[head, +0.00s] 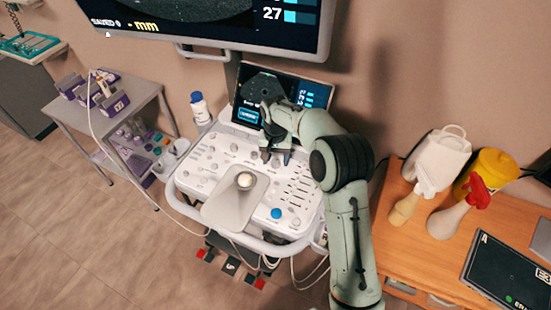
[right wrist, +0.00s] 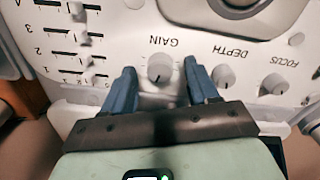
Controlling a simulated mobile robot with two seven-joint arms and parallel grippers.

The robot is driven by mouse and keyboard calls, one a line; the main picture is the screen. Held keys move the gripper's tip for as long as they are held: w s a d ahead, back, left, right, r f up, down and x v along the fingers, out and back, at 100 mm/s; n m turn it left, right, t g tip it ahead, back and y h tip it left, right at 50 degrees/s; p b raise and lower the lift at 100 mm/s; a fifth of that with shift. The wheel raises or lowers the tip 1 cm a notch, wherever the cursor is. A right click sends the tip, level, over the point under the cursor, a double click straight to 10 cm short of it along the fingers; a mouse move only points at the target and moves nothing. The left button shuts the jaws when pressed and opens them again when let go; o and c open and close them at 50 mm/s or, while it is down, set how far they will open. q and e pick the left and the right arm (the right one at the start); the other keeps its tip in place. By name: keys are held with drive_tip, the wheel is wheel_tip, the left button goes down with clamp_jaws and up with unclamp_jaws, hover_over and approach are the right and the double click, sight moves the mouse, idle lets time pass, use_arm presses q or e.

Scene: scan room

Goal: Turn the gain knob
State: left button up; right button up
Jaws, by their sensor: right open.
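The gain knob (right wrist: 160,67) is a small round grey-white knob with a pointer mark, under the printed word GAIN in the right wrist view. My right gripper (right wrist: 159,72) is open, with one blue finger on each side of the knob. Gaps show between the knob and both fingers, and I cannot tell how deep the fingertips reach. In the head view my right gripper (head: 276,157) points down at the back of the white control panel (head: 208,183); I cannot make out the gain knob there. My left gripper is not in view.
The depth knob (right wrist: 223,75) and focus knob (right wrist: 274,83) sit beside the gain knob. Slider controls (right wrist: 85,58) lie on its other side. A tilted screen (head: 312,92) stands behind the panel. A wooden desk (head: 400,240) with bottles is at right, a grey cart (head: 140,92) at left.

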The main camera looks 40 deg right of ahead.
sight(276, 161)
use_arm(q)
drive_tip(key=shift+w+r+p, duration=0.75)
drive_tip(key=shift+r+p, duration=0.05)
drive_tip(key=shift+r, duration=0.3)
use_arm(e)
wheel_tip(276, 161, up, 13)
drive_tip(key=shift+f, duration=0.15)
